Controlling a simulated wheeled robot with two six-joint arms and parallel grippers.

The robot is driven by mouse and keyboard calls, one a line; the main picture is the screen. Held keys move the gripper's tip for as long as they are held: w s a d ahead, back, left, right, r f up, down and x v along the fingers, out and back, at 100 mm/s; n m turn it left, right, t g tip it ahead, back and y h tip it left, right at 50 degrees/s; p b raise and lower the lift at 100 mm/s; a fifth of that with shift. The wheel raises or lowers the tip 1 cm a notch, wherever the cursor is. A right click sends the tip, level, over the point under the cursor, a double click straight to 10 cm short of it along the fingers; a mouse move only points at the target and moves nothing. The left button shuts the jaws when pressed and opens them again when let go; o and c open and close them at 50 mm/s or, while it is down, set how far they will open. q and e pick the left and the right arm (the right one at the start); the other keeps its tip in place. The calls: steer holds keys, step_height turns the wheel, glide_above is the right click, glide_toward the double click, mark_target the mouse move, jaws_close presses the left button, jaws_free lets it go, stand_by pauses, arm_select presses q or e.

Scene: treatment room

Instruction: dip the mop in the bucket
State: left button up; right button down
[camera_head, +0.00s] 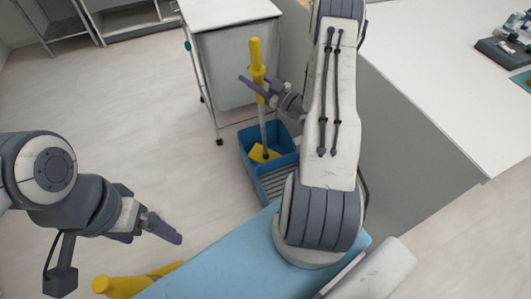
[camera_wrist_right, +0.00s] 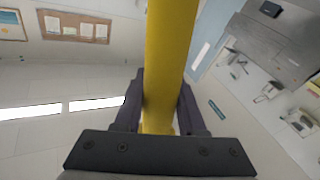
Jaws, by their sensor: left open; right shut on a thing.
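The mop has a yellow handle grip (camera_head: 256,56) at the top and a thin grey pole (camera_head: 262,122) below. It stands nearly upright, its lower end inside the blue bucket (camera_head: 247,158) on the floor. A yellow piece (camera_head: 258,153) shows at the pole's foot inside the bucket; the mop's very bottom is hidden. My right gripper (camera_head: 257,87) is shut on the yellow handle, which also runs between its fingers in the right wrist view (camera_wrist_right: 170,60). My left gripper (camera_head: 150,230) is open and empty at the lower left, well away from the bucket.
A white cabinet on wheels (camera_head: 235,50) stands just behind the bucket. A long white counter (camera_head: 440,75) is on the right. A light-blue surface (camera_head: 215,258) and a yellow object (camera_head: 125,285) lie at the bottom. The floor at left is clear.

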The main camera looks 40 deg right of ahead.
step_height(320, 180, up, 23)
steer(key=p, duration=1.5)
steer(key=shift+p, duration=0.3)
stand_by(0.4)
stand_by(2.0)
steer(key=shift+r+p, duration=1.2)
steer(key=shift+r, duration=0.75)
